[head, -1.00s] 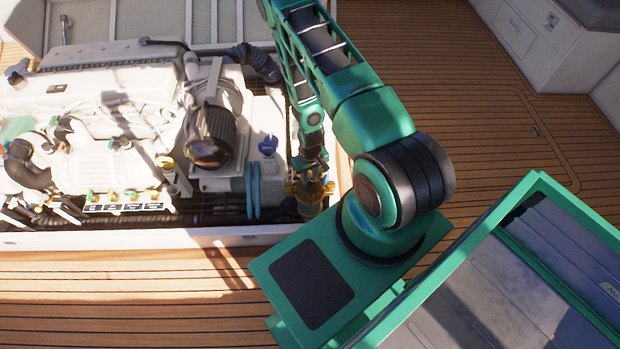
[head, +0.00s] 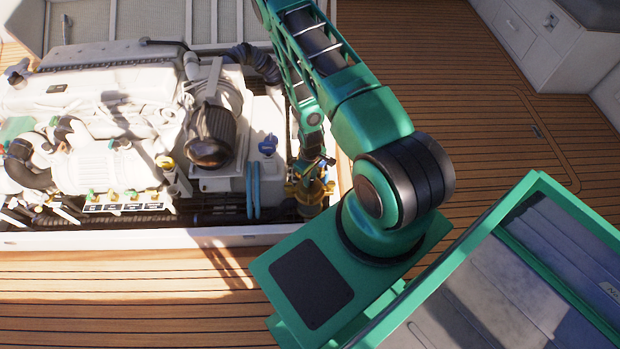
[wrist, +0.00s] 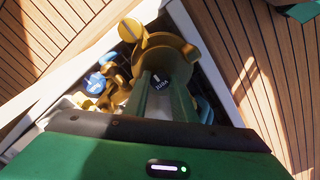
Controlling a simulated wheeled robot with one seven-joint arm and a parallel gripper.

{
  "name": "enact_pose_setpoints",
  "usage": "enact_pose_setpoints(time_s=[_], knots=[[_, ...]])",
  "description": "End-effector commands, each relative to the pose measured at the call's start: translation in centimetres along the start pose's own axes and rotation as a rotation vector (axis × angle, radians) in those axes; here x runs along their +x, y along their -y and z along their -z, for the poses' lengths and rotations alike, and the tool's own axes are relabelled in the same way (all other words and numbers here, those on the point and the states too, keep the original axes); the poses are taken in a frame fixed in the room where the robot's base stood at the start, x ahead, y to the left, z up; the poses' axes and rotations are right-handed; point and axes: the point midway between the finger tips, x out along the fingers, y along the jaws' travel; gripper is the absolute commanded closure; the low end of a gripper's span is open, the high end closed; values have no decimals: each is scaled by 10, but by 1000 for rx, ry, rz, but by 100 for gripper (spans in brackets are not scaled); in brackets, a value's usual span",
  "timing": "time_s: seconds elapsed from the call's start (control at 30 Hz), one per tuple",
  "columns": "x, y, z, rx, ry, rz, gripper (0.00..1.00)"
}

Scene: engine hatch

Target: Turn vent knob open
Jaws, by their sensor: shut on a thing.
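The knob sits by a brass fitting (wrist: 187,52) with a round top and a slotted brass piece. In the head view my gripper (head: 312,165) reaches down at the right end of the engine bay, above the brass fitting (head: 312,190). The knob cannot be made out there.
The white engine (head: 90,100) fills the bay to the left. A blue cap (head: 268,145) and blue hoses (head: 252,190) stand close to the left of my gripper. The pale hatch rim (head: 130,238) borders the bay. Wooden deck (head: 130,290) lies around it.

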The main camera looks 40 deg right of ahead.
Motion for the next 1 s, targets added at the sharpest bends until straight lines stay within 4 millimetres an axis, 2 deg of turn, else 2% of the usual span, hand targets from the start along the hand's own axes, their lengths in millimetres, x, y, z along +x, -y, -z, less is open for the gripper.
enact_pose_setpoints(time_s=[0.2,0.23,0.3,0.67,0.77,1.0], knots=[[0,0,-5,2,10,1,99],[0,0,-5,2,10,1,69],[0,0,-4,2,8,1,57],[-3,0,-1,2,3,0,57],[-12,0,-1,2,2,0,57],[-51,0,-1,2,2,0,57]])
